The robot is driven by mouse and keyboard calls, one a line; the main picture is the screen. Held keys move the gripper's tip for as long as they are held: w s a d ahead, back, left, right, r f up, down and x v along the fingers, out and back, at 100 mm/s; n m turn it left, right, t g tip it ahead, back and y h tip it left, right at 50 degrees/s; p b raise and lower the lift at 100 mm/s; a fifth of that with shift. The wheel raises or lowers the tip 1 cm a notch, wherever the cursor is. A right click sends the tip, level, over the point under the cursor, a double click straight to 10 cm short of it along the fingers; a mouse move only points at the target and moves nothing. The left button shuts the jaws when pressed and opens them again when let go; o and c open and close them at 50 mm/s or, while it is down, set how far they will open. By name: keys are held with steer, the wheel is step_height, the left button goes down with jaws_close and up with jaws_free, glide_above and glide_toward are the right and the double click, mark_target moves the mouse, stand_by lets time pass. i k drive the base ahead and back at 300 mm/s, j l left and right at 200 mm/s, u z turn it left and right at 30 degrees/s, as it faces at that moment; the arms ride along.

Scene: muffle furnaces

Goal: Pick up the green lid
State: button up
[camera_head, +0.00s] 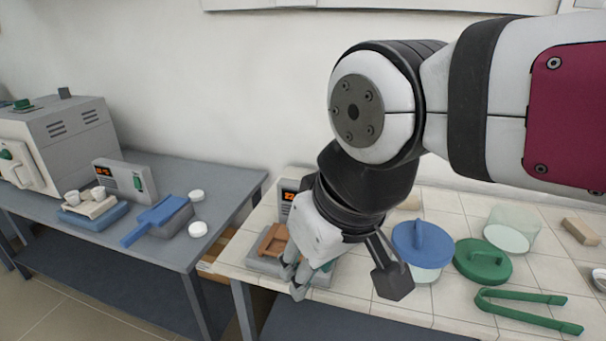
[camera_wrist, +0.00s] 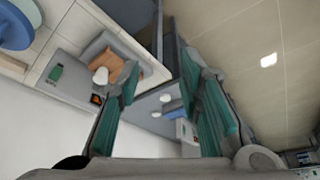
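The green lid (camera_head: 483,262), a round disc with a raised handle, lies on the white tiled table, right of the blue lid (camera_head: 421,243). My gripper (camera_head: 345,278) is to the left of both lids, near the front edge of the table, apart from the green lid. Its two fingers are spread with nothing between them. In the wrist view, the open gripper (camera_wrist: 162,75) shows green finger pads, and the green lid is not visible there. The blue lid shows partly at that view's upper left (camera_wrist: 14,24).
Green tongs (camera_head: 530,312) lie in front of the green lid. A clear glass container (camera_head: 510,230) stands behind it. A small brown block (camera_head: 580,232) is at right. A brown tray (camera_head: 272,243) sits on a grey device beside my gripper. A grey table (camera_head: 150,238) stands left.

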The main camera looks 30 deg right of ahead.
mark_target(481, 261)
steer(key=z, duration=1.8)
steer(key=i+j+u, duration=0.1)
steer(key=j+u, duration=0.15)
steer(key=j, duration=0.25)
steer(key=i+j+u, duration=0.1)
steer(key=j+u, duration=0.2)
steer(key=j, duration=0.15)
